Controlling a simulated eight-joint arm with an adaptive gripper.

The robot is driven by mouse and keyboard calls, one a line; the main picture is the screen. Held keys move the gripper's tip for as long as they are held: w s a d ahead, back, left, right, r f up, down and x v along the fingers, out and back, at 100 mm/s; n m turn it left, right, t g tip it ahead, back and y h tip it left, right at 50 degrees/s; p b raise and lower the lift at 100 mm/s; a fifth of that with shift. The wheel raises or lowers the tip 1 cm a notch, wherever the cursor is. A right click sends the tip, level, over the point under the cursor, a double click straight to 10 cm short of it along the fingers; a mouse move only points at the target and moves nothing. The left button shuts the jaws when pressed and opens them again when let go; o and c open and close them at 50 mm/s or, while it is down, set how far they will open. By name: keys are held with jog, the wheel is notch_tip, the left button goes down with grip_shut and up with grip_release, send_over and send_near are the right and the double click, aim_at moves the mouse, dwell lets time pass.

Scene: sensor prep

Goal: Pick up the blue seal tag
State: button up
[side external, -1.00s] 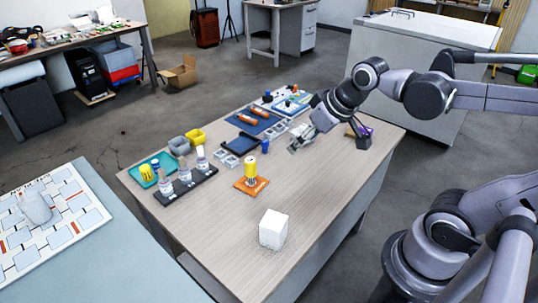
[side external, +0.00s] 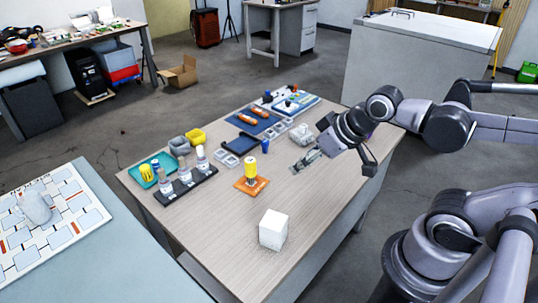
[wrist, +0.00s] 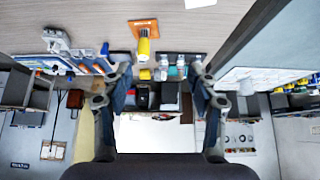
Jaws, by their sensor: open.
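I cannot single out the blue seal tag for certain. A small upright blue piece (side external: 265,146) stands near the middle of the table in the side view, but its shape is too small to name. My gripper (side external: 300,163) is above the table, to the right of that piece and apart from it, with its fingers pointing left and down. In the wrist view my gripper (wrist: 160,85) has its two fingers wide apart with nothing held between them.
A yellow cylinder (side external: 250,169) stands on an orange plate (side external: 260,186). A white cube (side external: 273,229) is nearer the front. Several bottles stand in a black rack (side external: 205,179). A blue tray (side external: 267,126) holds orange tubes. A whitish lump (side external: 301,133) lies behind my gripper. The right-front tabletop is clear.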

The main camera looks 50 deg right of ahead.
dwell(0.3)
jog(key=shift+c, duration=1)
